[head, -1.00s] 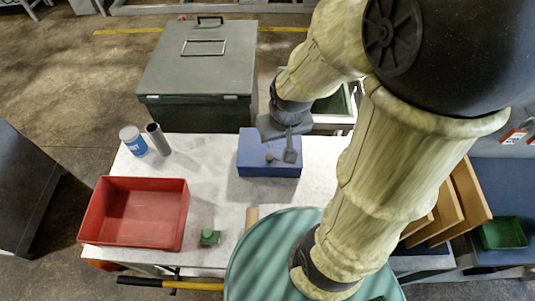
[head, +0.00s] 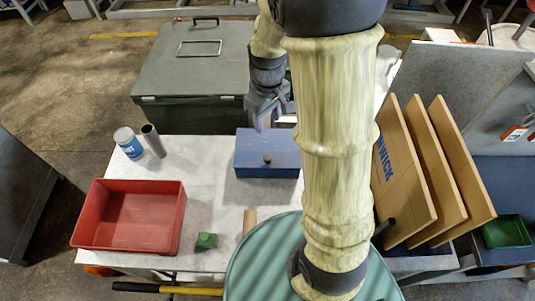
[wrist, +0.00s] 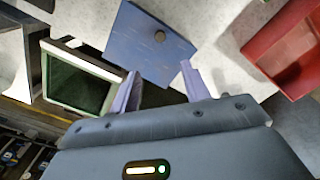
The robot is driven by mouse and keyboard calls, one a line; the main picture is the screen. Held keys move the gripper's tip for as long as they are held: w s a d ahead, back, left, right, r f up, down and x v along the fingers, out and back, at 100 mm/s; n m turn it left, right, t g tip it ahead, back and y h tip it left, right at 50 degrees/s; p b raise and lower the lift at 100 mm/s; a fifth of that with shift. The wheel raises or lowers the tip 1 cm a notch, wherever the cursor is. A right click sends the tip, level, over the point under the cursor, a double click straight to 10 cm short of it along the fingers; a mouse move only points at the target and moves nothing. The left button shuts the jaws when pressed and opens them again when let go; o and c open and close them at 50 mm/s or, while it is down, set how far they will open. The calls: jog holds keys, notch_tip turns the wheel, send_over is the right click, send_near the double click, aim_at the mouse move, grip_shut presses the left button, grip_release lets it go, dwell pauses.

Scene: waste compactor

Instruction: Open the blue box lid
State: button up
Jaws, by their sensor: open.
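Part of the far side of the box is hidden by my gripper.
A red bin (head: 130,215), a blue-and-white can (head: 128,142), a grey tube (head: 153,140) and a small green block (head: 207,241) stand on the table. A large grey chest (head: 195,75) is behind. Brown panels (head: 425,165) stand at the right.

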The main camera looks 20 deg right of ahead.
aim_at(267, 157)
notch_tip(267, 157, down, 17)
jog(key=shift+f+p, duration=0.15)
jog(key=shift+p, duration=0.8)
grip_shut()
